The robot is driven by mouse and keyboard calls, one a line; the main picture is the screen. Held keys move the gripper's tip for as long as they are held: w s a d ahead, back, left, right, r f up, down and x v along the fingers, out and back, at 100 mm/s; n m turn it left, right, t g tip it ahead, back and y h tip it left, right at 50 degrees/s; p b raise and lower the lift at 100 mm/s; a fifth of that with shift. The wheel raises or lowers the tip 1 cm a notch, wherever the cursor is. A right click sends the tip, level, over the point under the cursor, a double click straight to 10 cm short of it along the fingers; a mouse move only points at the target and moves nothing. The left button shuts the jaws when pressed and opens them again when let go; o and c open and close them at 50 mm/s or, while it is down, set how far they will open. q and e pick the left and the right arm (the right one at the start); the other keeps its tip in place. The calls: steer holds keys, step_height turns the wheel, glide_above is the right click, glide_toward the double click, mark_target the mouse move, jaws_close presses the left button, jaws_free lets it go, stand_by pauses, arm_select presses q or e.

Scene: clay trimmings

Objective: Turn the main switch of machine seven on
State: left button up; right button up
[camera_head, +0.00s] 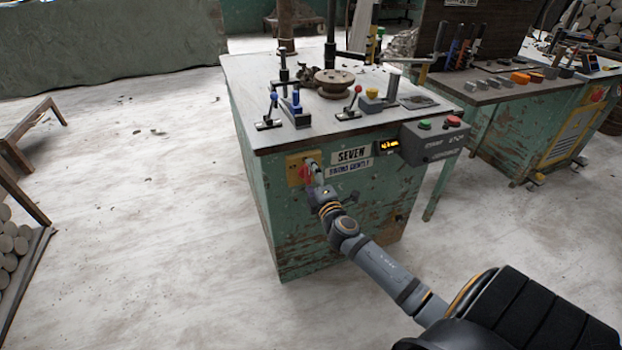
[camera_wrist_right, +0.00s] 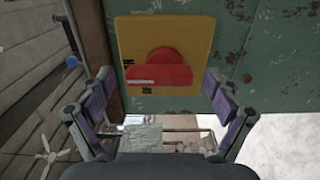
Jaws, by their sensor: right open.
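Machine seven is the worn green cabinet (camera_head: 330,225) with a "SEVEN" label (camera_head: 351,155) on its front. Its main switch is a red rotary knob (camera_wrist_right: 160,68) on a yellow plate (camera_wrist_right: 185,28); the plate also shows in the head view (camera_head: 293,162). In the wrist view the knob's grip bar lies crosswise, with a white mark on its left part and small dark lettering beside it. My right gripper (camera_head: 313,172) is at the plate; in the wrist view its open fingers (camera_wrist_right: 160,88) stand either side of the knob, apparently not touching it. My left gripper is out of view.
A grey box with green and red buttons (camera_head: 432,140) juts from the front's right corner. Levers with red and blue knobs (camera_head: 357,90) stand on the machine's top. Another bench (camera_head: 490,92) is to the right.

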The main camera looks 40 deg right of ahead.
steer(key=v, duration=1.2)
